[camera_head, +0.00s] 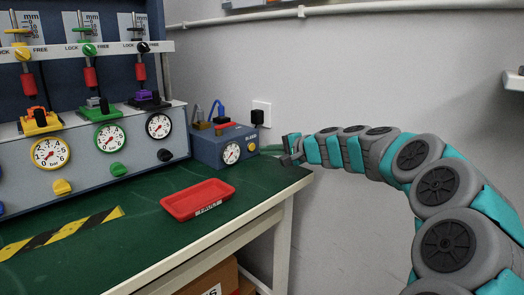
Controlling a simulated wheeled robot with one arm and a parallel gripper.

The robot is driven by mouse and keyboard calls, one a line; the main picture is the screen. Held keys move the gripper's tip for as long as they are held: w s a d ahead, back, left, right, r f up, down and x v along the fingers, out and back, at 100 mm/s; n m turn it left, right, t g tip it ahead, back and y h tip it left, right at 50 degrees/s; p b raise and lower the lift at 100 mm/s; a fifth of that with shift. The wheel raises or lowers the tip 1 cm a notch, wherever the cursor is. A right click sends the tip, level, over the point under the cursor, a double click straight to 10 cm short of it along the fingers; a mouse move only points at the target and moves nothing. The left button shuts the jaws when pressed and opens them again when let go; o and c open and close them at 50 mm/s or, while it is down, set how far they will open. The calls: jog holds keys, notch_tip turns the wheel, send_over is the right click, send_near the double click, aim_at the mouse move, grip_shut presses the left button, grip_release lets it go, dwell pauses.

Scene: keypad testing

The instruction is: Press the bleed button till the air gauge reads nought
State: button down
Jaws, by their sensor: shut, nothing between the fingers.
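A small blue box (208,150) stands at the back right of the green bench. It has a white round air gauge (231,153) on its front; the needle is too small to read. A label that seems to read BLEED is at its upper right, with a small round bleed button (252,147) below it. My gripper (287,159) is at the bench's right edge, to the right of the box, and looks shut and empty. A gap shows between it and the button; I cannot tell its depth.
A red tray (197,199) lies on the green bench (135,240) in front of the box. A test panel (88,155) with several gauges and coloured knobs stands at left. A wall socket with a black plug (257,117) is behind the box.

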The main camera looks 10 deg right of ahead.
jog(key=v, duration=1)
jog(key=shift+w, duration=0.1)
jog(key=shift+d, duration=0.1)
